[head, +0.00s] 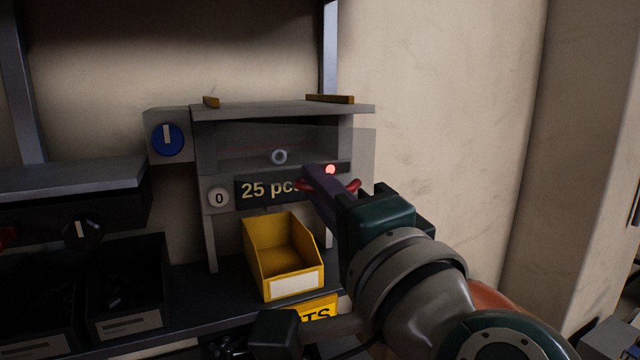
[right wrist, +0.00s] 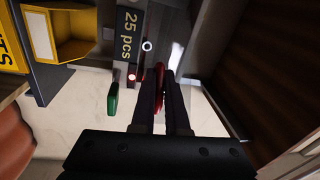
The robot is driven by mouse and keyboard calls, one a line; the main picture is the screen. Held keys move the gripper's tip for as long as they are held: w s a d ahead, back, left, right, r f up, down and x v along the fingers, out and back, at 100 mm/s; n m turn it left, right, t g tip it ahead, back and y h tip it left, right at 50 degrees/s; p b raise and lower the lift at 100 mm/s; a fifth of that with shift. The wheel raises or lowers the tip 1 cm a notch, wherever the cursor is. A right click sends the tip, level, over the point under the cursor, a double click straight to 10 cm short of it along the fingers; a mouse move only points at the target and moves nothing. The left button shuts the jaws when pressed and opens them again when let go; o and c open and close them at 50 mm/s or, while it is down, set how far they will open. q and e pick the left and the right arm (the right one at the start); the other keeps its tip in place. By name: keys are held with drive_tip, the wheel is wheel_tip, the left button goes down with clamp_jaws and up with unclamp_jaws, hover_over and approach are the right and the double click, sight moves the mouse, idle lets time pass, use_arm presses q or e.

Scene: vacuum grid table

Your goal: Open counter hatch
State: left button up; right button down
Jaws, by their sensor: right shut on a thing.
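The counter (head: 283,109) is a grey unit with a "25 pcs" label (head: 262,189), standing on the shelf at the centre of the head view. A clear panel, the hatch (head: 352,145), covers its upper front and reaches past its right side. How far it stands open is hard to tell. My right gripper (head: 328,186) is at the counter's right front, shut on a red handle (head: 353,185). In the right wrist view the red handle (right wrist: 159,78) shows between the fingers. The fingers hide part of the label. My left gripper is not in view.
A yellow bin (head: 282,262) stands empty below the counter. A blue knob (head: 167,139) is on its left, and a red light (head: 330,169) glows beside my fingers. Dark bins (head: 125,290) stand at left. A green part (right wrist: 113,98) shows in the wrist view.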

idle(0.3)
drive_tip(key=c, duration=1.2)
unclamp_jaws()
drive_tip(key=shift+s, duration=0.1)
drive_tip(key=b+v, duration=0.2)
drive_tip(key=v, duration=0.7)
drive_tip(key=shift+s+b, duration=0.3)
drive_tip(key=shift+b, duration=0.1)
drive_tip(key=shift+d, duration=0.1)
drive_tip(key=shift+c, duration=0.2)
